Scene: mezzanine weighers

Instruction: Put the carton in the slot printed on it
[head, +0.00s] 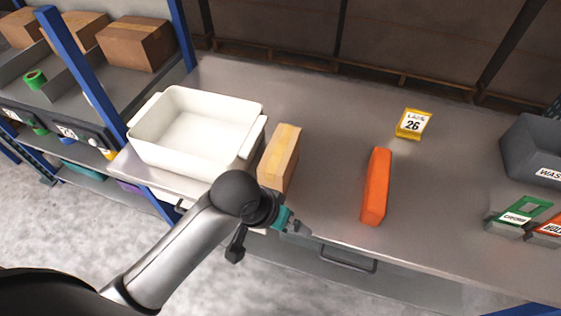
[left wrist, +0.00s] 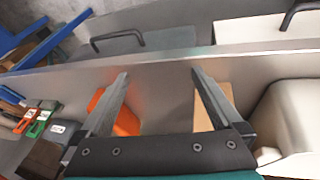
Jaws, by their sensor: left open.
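A small yellow carton (head: 414,123) with a white label stands on the metal bench, right of the middle in the head view. The label's large print reads 26; the smaller line above is hard to read. My left gripper (head: 303,231) is at the bench's front edge, well short of the yellow carton and apart from it. In the left wrist view the left gripper (left wrist: 160,75) has its two fingers spread with nothing between them. The yellow carton cannot be made out in that view. My right gripper does not show.
A tan box (head: 279,160) and an orange block (head: 376,187) stand near the gripper. Shelves (head: 85,88) with brown boxes stand far left.

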